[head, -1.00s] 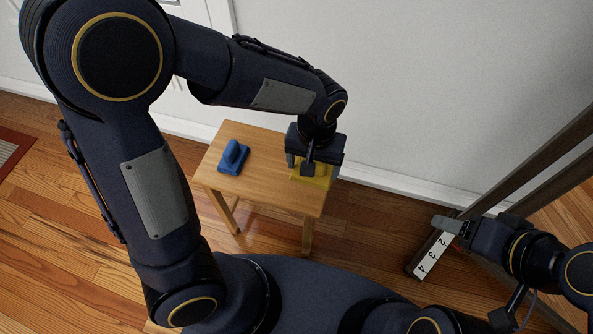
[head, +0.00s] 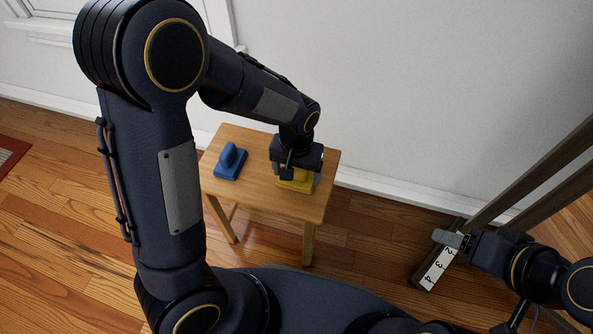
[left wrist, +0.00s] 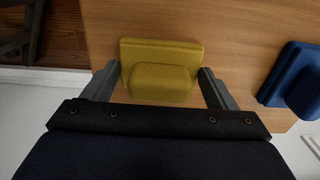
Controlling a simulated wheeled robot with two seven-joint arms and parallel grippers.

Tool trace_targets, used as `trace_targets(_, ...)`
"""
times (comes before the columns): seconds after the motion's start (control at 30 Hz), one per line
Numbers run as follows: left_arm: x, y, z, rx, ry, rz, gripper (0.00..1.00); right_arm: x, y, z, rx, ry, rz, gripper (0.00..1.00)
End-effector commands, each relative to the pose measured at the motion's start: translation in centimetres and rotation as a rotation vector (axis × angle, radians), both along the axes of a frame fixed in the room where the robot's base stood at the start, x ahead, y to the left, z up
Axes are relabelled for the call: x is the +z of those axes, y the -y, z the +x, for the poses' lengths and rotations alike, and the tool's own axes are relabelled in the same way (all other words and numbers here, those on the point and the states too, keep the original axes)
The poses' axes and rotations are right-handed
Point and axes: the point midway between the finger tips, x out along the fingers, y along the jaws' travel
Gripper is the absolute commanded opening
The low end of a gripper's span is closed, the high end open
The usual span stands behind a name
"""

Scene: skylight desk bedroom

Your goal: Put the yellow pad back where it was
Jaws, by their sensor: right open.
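The yellow pad (head: 294,185) is on the small wooden table (head: 262,207), near its right side. The left wrist view shows its flat base and raised grip (left wrist: 161,82). My left gripper (head: 296,178) is over the pad, pointing down. Its fingers (left wrist: 160,75) stand apart on either side of the grip, with small gaps visible, so it looks open. My right gripper (head: 446,239) is at the far right, away from the table, by a numbered strip; it is open. Whether it touches the strip is unclear.
A blue pad with a raised grip (head: 231,161) sits on the table's left side and also shows in the left wrist view (left wrist: 296,80). The white numbered strip (head: 438,266) is on a dark wooden frame at right. A wall stands behind the table.

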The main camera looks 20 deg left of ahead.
Motion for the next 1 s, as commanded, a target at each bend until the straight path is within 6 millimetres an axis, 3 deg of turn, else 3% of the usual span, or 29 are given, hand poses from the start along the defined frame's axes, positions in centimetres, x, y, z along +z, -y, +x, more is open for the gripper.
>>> trace_targets(0.03, 0.0, 0.0, 0.0, 0.000, 0.000, 0.000, 0.86, 0.0, 0.0, 0.0, 0.000, 0.000, 0.000, 0.63)
trace_targets(0.13, 0.0, 0.0, 0.0, 0.000, -0.001, 0.000, 0.99, 0.0, 0.0, 0.0, 0.000, 0.000, 0.000, 0.63)
trace_targets(0.47, 0.8, 0.0, 0.0, 0.000, 0.001, -0.001, 1.00, 0.4, 0.0, 0.0, 0.000, 0.000, 0.000, 0.63)
trace_targets(1.0, 10.9, 0.0, 0.0, 0.001, 0.001, -0.001, 1.00, 4.5, 0.0, 0.0, 0.000, 0.000, 0.000, 0.63)
